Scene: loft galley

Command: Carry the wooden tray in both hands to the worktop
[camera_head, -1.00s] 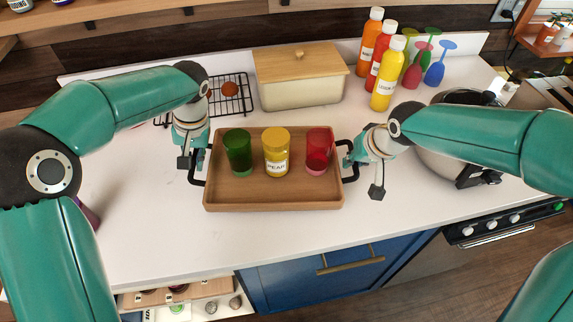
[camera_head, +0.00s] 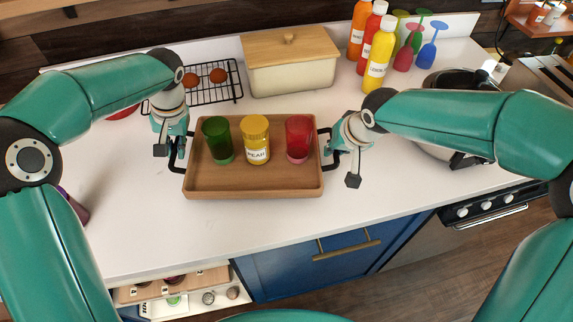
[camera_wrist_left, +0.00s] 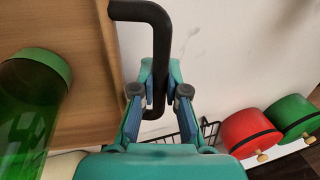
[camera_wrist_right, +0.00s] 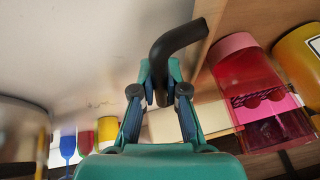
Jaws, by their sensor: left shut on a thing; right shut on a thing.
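The wooden tray (camera_head: 252,185) is level over the white worktop (camera_head: 130,215) in the head view; I cannot tell whether it touches the surface. A green glass (camera_head: 217,140), a yellow jar (camera_head: 256,138) with a "PEAR" label and a red glass (camera_head: 299,138) stand upright in a row on it. My left gripper (camera_head: 177,150) is shut on the tray's left black handle (camera_wrist_left: 160,30). My right gripper (camera_head: 334,148) is shut on the right black handle (camera_wrist_right: 180,42). In the right wrist view the red glass (camera_wrist_right: 250,90) is close beside the gripper.
Behind the tray are a lidded bread bin (camera_head: 290,75) and a black wire rack (camera_head: 225,92). Several sauce bottles (camera_head: 378,65) and coloured goblets (camera_head: 427,52) stand at the back right. A pot (camera_head: 435,150) is right of the right gripper.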

